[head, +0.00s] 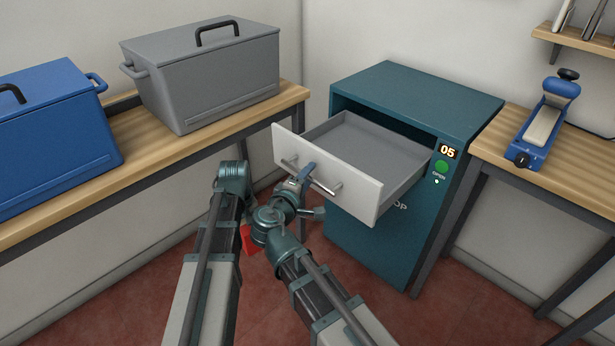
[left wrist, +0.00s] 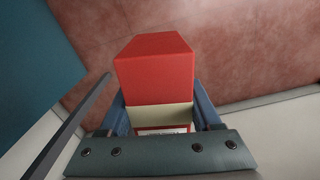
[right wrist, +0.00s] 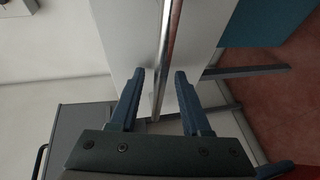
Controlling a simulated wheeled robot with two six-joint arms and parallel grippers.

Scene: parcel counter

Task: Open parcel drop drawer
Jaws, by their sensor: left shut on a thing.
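The teal parcel drop cabinet (head: 375,245) has its grey drawer (head: 362,146) pulled well out, and the visible inside is empty. The white drawer front (head: 350,190) carries a metal bar handle (head: 325,188). My right gripper (head: 306,174) is at this handle. In the right wrist view its fingers (right wrist: 159,74) are apart, with the bar (right wrist: 168,50) running between them and a gap on each side. My left gripper (left wrist: 158,98) is shut on a red box (left wrist: 155,75) with a pale band. The box (head: 250,240) shows partly behind my arms in the head view, low beside the cabinet.
A grey lidded bin (head: 210,85) and a blue bin (head: 60,130) stand on the left wooden bench (head: 150,164). A blue device (head: 545,120) sits on the right bench (head: 500,145). The cabinet shows a "05" label and a green button (head: 441,166). Red floor lies below.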

